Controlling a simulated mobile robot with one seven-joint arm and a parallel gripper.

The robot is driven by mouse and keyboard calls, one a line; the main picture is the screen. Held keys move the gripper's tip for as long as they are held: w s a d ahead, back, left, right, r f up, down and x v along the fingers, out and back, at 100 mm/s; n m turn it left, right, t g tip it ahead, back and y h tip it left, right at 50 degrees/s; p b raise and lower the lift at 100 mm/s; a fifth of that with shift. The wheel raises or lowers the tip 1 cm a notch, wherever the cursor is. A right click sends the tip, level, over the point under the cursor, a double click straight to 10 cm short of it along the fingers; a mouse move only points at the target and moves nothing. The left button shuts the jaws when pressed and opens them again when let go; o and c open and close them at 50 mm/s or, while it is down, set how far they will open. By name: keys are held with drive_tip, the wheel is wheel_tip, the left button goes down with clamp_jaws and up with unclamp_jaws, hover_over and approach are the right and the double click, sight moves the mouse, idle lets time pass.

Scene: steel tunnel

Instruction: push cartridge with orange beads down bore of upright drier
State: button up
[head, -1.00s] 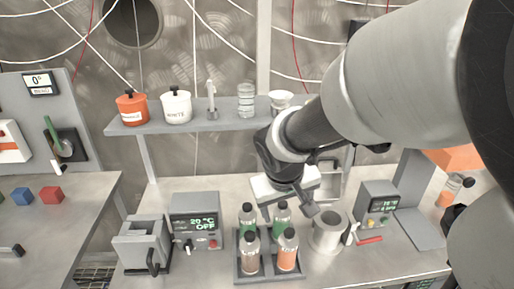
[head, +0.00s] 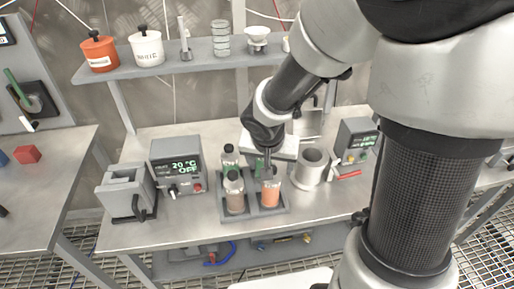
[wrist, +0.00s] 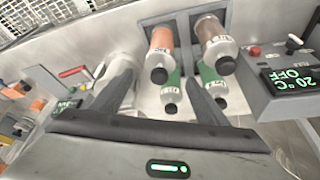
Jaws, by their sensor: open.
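The cartridge with orange beads (head: 270,192) stands upright in the front right of a dark rack (head: 236,217). In the wrist view the orange cartridge (wrist: 161,48) shows between my finger lines, its dark cap towards me. My gripper (head: 267,165) is open above the rack, close over the orange cartridge; its fingers (wrist: 160,95) spread wide in the wrist view. I see no contact. The upright drier (head: 311,168), a grey cylinder with an open bore, stands just right of the rack. Its bore looks empty from here, though its bottom is hidden.
A brown-bead cartridge (head: 235,194) stands left of the orange one, with green ones (head: 229,157) behind. A 20 °C OFF control box (head: 177,168) and a grey block (head: 126,191) stand left. A shelf runs behind.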

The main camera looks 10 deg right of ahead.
sight(271, 187)
drive_tip(key=b+x, duration=0.2)
drive_tip(key=x, duration=0.4)
drive_tip(key=shift+r, duration=0.1)
clamp_jaws()
idle(0.3)
